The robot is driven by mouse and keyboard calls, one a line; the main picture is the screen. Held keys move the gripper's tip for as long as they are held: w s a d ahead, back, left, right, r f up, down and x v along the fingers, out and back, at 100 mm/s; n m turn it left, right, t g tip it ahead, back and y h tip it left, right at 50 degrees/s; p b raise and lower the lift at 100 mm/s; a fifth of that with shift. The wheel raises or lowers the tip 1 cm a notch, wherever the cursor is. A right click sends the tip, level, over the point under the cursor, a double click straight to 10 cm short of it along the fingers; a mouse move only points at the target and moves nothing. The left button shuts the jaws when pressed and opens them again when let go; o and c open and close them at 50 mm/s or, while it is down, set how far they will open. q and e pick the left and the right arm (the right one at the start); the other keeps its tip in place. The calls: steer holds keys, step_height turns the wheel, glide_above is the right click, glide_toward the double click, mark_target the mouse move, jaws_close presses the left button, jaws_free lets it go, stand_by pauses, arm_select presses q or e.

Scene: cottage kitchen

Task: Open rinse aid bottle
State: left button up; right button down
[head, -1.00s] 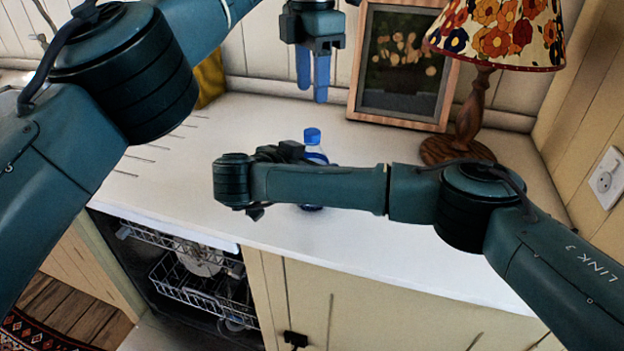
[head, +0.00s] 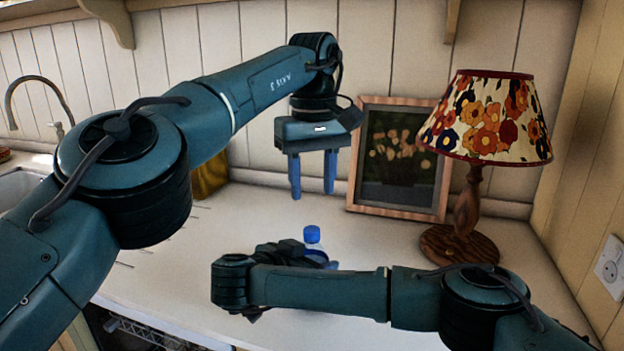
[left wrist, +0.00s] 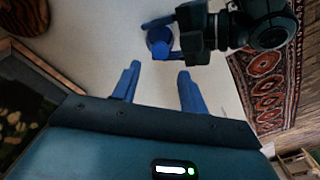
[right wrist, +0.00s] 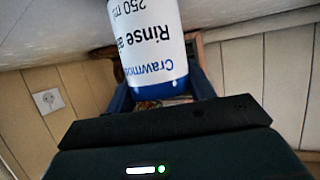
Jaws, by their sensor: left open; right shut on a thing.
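The rinse aid bottle is white and blue with a blue cap (head: 312,234). It stands on the white counter, mostly hidden behind my right arm in the head view. My right gripper (right wrist: 160,92) is shut around the bottle's body (right wrist: 150,45), whose label is readable in the right wrist view. My left gripper (head: 313,192) is open and empty, pointing down above the cap and apart from it. In the left wrist view, the cap (left wrist: 160,46) lies just beyond the gap between my left fingers (left wrist: 158,72), with my right gripper's fingers around the bottle.
A framed picture (head: 402,158) and a lamp with a floral shade (head: 487,118) stand behind and right of the bottle. A sink with a tap (head: 38,82) is at far left. A dishwasher (head: 150,334) shows below the counter. Counter left of the bottle is clear.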

mark_target(312, 229)
arm_select(q)
steer(key=m, duration=0.3)
steer(key=shift+f+m, duration=0.2)
steer(key=shift+m, duration=0.3)
steer(key=shift+f, duration=3.8)
steer(key=shift+c, duration=0.2)
